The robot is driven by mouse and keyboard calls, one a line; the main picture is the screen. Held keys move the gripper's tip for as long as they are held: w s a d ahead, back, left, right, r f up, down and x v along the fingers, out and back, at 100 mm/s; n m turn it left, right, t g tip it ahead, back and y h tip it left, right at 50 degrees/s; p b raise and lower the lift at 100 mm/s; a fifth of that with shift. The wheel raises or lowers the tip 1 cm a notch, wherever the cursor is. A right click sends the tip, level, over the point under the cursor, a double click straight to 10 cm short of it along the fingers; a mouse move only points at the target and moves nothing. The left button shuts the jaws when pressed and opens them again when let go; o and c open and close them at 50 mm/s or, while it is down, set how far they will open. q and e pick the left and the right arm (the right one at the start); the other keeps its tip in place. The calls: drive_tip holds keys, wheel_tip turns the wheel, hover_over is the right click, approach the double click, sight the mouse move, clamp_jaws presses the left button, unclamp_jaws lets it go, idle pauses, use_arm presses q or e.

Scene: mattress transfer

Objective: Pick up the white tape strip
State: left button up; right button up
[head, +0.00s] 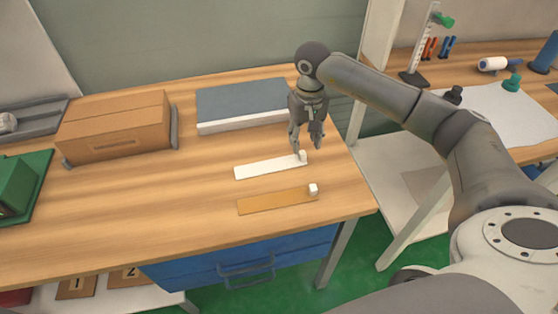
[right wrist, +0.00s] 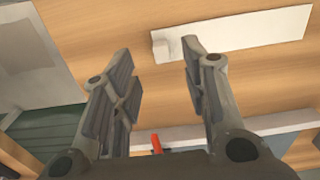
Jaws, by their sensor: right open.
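My right gripper (head: 307,146) is open and empty. I cannot tell the exact height of the fingertips. My left gripper is not in view.
A tan strip (head: 273,201) with a white tab lies in front, parallel to the white one. A grey-and-white mattress-like block (head: 240,106) stands behind. A cardboard box (head: 115,127) and a green object (head: 22,185) are at the left. The table's right edge is close to the gripper.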

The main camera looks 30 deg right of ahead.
sight(302, 152)
drive_tip(key=shift+w+f, duration=0.1)
drive_tip(key=shift+f, duration=0.25)
wheel_tip(302, 152, down, 4)
drive_tip(key=shift+w+f+p, duration=0.15)
drive_tip(key=shift+p, duration=0.7)
drive_tip(key=shift+f, duration=0.25)
drive_tip(key=shift+c, duration=0.7)
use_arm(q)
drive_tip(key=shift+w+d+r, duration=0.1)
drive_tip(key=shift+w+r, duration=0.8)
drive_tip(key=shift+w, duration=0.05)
use_arm(e)
drive_tip(key=c, duration=0.7)
